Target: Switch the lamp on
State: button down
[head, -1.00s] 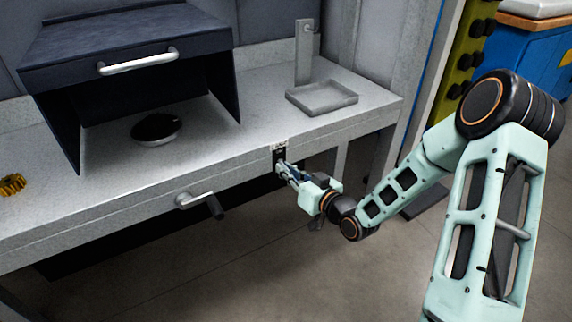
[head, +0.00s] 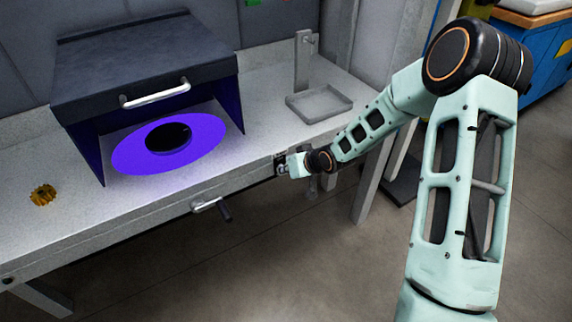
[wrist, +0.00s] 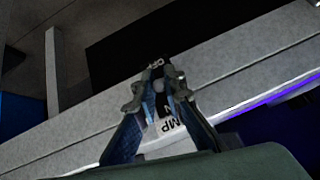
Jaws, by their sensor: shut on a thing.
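The lamp's light shows as a violet glowing oval (head: 128,160) on the bench under the dark hood (head: 145,70). A dark round disc (head: 168,138) sits within the glow. The lamp switch plate (head: 280,158) is on the bench's front edge, mostly hidden behind my gripper (head: 284,170). In the wrist view the plate's lettering (wrist: 168,126) reads partly as "MP", with more lettering beyond the fingertips. My gripper (wrist: 158,84) is shut on the switch lever, which is largely hidden between the fingers.
A crank handle (head: 212,206) juts from the bench front left of my gripper. A grey tray with an upright post (head: 320,104) stands on the bench at right. A yellow gear-like part (head: 43,195) lies at left. The floor in front is clear.

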dwell(0.4)
jog(key=c, duration=2)
grip_release()
jog(key=shift+s+d+r, duration=0.15)
jog(key=shift+d+r, duration=0.1)
jog(key=shift+r, duration=0.2)
jog(key=v, duration=1.1)
jog(key=shift+a, duration=0.1)
